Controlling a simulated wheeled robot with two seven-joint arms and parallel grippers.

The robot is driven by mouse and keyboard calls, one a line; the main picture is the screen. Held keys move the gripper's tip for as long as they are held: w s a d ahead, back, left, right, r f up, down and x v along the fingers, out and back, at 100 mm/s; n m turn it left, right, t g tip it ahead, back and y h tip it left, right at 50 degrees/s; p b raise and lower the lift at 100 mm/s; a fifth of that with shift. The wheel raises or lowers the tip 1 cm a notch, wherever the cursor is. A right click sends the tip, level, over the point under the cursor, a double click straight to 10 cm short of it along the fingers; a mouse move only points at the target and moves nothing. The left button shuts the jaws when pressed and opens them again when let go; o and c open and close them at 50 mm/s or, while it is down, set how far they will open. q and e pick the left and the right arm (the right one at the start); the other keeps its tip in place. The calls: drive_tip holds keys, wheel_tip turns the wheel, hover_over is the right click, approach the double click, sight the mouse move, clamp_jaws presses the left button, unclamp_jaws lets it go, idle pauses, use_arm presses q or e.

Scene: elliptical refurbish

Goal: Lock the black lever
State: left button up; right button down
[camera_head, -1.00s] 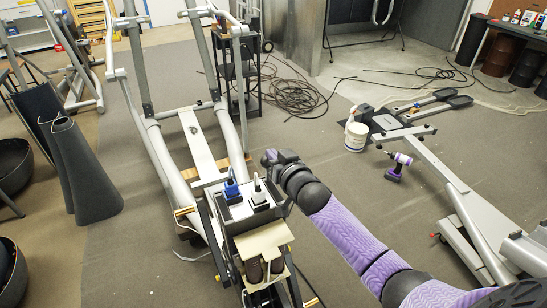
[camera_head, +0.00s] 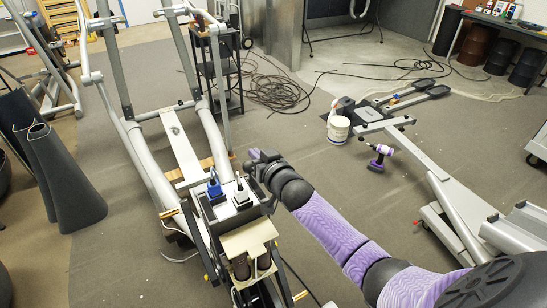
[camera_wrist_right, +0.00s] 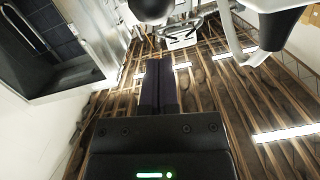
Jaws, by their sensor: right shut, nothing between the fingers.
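My right gripper (camera_head: 256,156) is just above the right rear edge of a grey bottle tray (camera_head: 221,211) on the elliptical frame (camera_head: 143,150). In the right wrist view the fingers (camera_wrist_right: 158,85) are together with nothing between them, pointing toward the rafters. I cannot pick out the black lever for certain in either view. The part of the machine behind my right gripper and wrist is hidden. My left gripper is out of view.
The tray holds a blue-topped bottle (camera_head: 214,185) and a white-topped bottle (camera_head: 240,193). A black cart (camera_head: 219,70) stands behind. Cables (camera_head: 278,92) lie behind.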

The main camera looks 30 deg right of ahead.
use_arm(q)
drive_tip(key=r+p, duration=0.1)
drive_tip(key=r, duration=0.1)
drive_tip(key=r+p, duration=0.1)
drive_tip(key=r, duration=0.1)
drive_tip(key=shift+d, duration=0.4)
use_arm(e)
drive_tip(key=s+r, duration=0.2)
drive_tip(key=s, duration=0.8)
drive_tip(key=shift+r, duration=0.25)
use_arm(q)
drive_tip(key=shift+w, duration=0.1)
use_arm(e)
drive_tip(key=shift+s, duration=0.1)
